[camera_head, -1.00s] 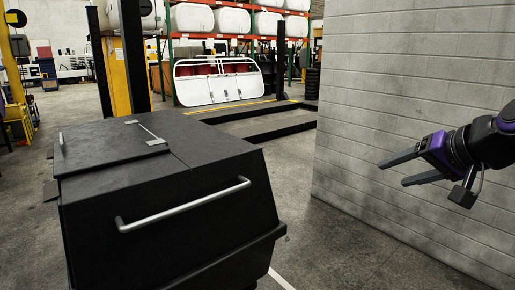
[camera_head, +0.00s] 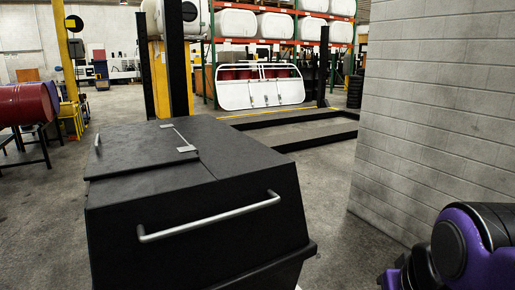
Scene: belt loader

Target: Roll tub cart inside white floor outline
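The tub cart (camera_head: 200,235) is a black lidded bin with a silver bar handle (camera_head: 210,217) on its near side. It stands close in front of me, left of centre, with its lid closed. A short piece of white floor line (camera_head: 298,288) shows at the bottom edge, just right of the cart; the rest of the outline is hidden or out of view. My purple and black arm is at the lower right, apart from the cart. My gripper's fingers are not visible now.
A grey block wall (camera_head: 437,110) stands at the right. Behind the cart are a black floor frame (camera_head: 315,142), a yellow and black post (camera_head: 168,75) and racks of white tanks. Bare concrete lies between cart and wall.

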